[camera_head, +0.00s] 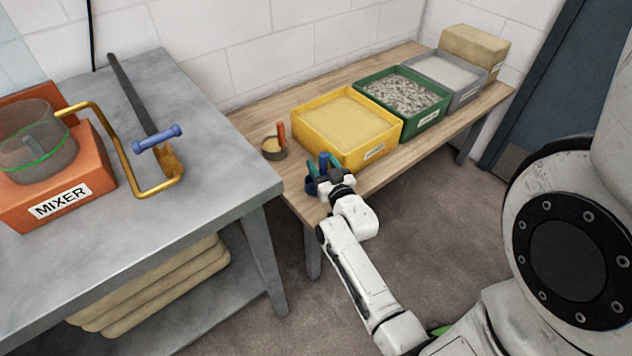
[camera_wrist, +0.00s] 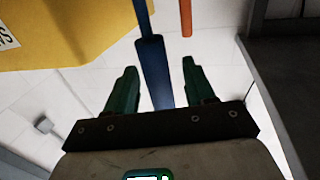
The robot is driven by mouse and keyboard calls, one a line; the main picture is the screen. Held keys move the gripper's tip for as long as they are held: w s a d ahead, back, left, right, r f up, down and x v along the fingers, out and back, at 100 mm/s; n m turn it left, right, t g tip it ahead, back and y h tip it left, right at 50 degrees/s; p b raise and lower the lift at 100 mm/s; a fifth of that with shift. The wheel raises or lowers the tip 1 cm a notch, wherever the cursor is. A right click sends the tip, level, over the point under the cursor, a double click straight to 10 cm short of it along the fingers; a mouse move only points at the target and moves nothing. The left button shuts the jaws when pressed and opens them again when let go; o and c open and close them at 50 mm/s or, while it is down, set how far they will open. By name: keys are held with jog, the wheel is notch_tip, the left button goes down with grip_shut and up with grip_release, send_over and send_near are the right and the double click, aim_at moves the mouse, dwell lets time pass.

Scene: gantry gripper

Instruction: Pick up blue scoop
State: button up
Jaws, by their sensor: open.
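The blue scoop shows in the head view as an upright blue handle (camera_head: 323,161) at the front left corner of the wooden table, partly hidden by my gripper. My gripper (camera_head: 320,166) is over that corner with its green fingers open, one on each side of the handle. In the wrist view the blue scoop's handle (camera_wrist: 152,60) runs lengthwise between the two open fingers of my gripper (camera_wrist: 158,68). Gaps show on both sides of the handle there. The scoop's bowl is mostly hidden in the head view.
A scoop with an orange handle (camera_head: 281,133) stands close behind; its handle (camera_wrist: 186,15) shows in the wrist view. The yellow bin (camera_head: 344,149) is just to the right, then green (camera_head: 410,128) and grey bins (camera_head: 468,97). A metal table with the mixer (camera_head: 60,165) stands left.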

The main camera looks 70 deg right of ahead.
jog(key=shift+x, duration=0.85)
jog(key=c, duration=1)
